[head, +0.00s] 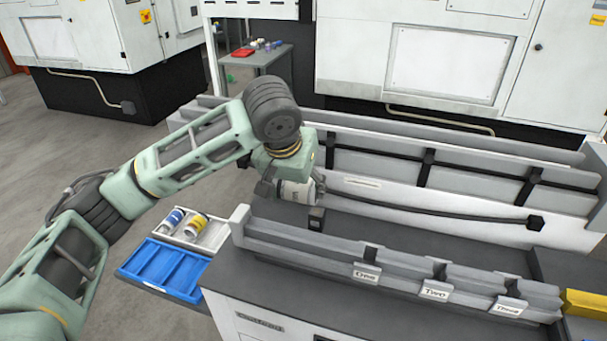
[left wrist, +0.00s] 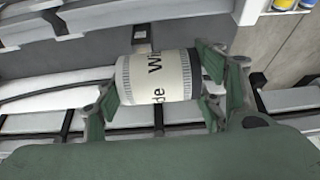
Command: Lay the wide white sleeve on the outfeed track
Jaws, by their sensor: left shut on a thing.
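The wide white sleeve (head: 295,194) is held in my left gripper (head: 292,188) above the dark bench top, between two long grey tracks. In the left wrist view the sleeve (left wrist: 158,78) lies sideways between the two green fingers, with part of the word "Wide" readable and a dark band at its right end. A front grey track (head: 400,275) bears label plates reading One, Two and Three. A back grey track (head: 455,165) with black brackets runs behind. No label tells which one is the outfeed track. My right gripper is not in view.
A blue divided tray (head: 165,268) stands at the lower left, beside a pale tray (head: 216,236) with a blue-and-white can (head: 172,219) and a yellow-banded can (head: 196,225). A black bar (head: 440,213) crosses behind the bench top. White machine cabinets stand at the back.

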